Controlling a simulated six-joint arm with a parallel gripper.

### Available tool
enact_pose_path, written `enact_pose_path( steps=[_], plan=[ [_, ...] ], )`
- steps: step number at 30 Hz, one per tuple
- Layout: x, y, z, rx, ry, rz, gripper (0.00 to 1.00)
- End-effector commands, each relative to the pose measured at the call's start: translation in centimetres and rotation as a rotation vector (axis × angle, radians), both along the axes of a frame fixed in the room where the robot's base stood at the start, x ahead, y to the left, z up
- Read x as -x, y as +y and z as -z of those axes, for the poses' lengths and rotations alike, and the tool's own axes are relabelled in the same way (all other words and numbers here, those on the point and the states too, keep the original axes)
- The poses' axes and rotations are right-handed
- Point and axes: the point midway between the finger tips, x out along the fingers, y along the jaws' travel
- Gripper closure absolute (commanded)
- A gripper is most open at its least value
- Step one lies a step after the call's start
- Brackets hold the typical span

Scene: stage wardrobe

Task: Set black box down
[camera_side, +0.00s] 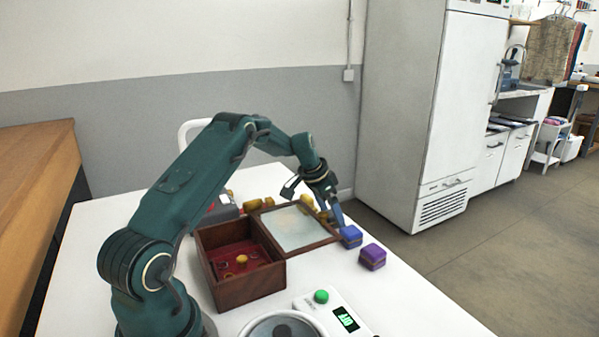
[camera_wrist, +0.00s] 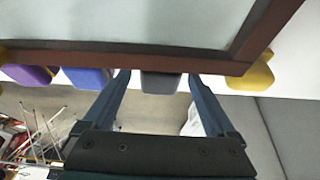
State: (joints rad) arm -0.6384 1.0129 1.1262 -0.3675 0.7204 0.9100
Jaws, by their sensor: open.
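A dark grey to black box (camera_wrist: 160,83) shows in the wrist view between the two fingers of my gripper (camera_wrist: 159,76). Its upper part in that view is hidden by the wooden frame of a glazed lid. My gripper (camera_side: 318,207) is open, with gaps visible on both sides of the box. In the side view it is low over the far edge of the white table, and I cannot make out the black box behind the fingers. A blue box (camera_side: 350,237) sits beside the near finger; it also shows in the wrist view (camera_wrist: 88,78).
A purple box (camera_side: 372,257) stands nearer the camera. Yellow pieces (camera_side: 254,205) lie behind the open wooden case (camera_side: 245,285) and its glazed lid (camera_side: 297,229). A white scale (camera_side: 322,312) stands in front. White table (camera_side: 440,315) is bare at the near right.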

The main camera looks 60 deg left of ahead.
Motion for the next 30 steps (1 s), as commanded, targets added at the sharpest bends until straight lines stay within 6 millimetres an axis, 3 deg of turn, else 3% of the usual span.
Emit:
enact_pose_path(
  steps=[1, 2, 6, 9, 19, 30],
  plan=[
    [0.0, 0.0, 0.0, 0.000, 0.000, 0.000, 0.09],
    [0.0, 0.0, 0.0, 0.000, 0.000, 0.000, 0.16],
    [0.0, 0.0, 0.0, 0.000, 0.000, 0.000, 0.70],
    [0.0, 0.0, 0.0, 0.000, 0.000, 0.000, 1.00],
    [-0.1, 0.0, -1.1, -0.002, -0.003, 0.000, 1.00],
    [-0.1, 0.1, -8.2, -0.003, -0.004, 0.000, 1.00]
  ],
)
